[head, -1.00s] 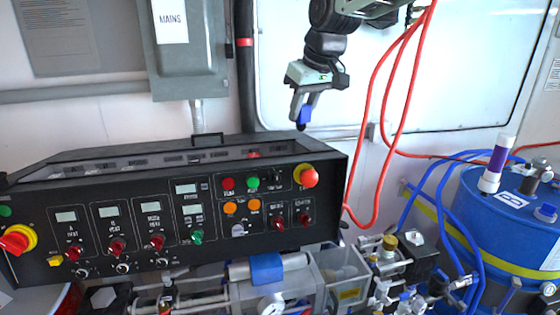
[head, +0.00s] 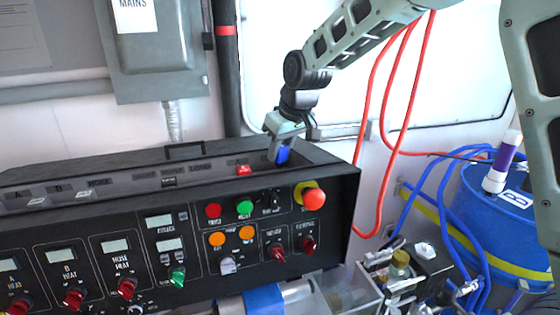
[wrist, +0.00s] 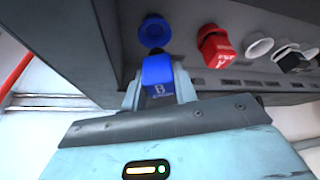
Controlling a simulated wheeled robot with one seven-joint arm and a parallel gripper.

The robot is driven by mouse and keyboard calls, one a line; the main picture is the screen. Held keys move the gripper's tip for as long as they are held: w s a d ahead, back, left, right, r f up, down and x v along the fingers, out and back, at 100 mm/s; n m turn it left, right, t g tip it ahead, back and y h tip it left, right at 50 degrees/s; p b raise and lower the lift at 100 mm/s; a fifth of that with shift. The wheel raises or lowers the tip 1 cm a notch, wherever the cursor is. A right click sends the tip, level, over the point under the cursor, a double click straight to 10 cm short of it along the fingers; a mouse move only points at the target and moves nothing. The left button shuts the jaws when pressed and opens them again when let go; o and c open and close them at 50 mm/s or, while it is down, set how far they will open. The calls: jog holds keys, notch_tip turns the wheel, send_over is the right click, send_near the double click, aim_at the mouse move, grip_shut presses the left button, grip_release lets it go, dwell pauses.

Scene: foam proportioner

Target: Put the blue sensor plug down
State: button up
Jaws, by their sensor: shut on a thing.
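My gripper (head: 279,152) is shut on the blue sensor plug (head: 283,156) at the right end of the black console's top recess. A round blue ring or socket (wrist: 155,31) is just beyond the plug's dark tip. The tip looks close to it, but I cannot tell whether they touch. In the head view my gripper hides part of the plug.
A red plug marked A (wrist: 214,48) sits beside the blue ring, with white rings (wrist: 259,48) farther right. The console's front (head: 180,235) carries knobs and a red stop button (head: 314,199). Red hoses (head: 372,130) hang to the right, near a blue drum (head: 500,215).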

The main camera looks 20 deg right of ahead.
aim_at(281, 161)
jog(key=shift+f+p, duration=0.7)
jog(key=shift+f, duration=1.35)
jog(key=o, duration=1.1)
jog(key=shift+c, duration=0.2)
jog(key=b+v, duration=0.3)
jog(key=v, duration=0.9)
jog(key=shift+b, duration=0.35)
jog(key=shift+s, duration=0.1)
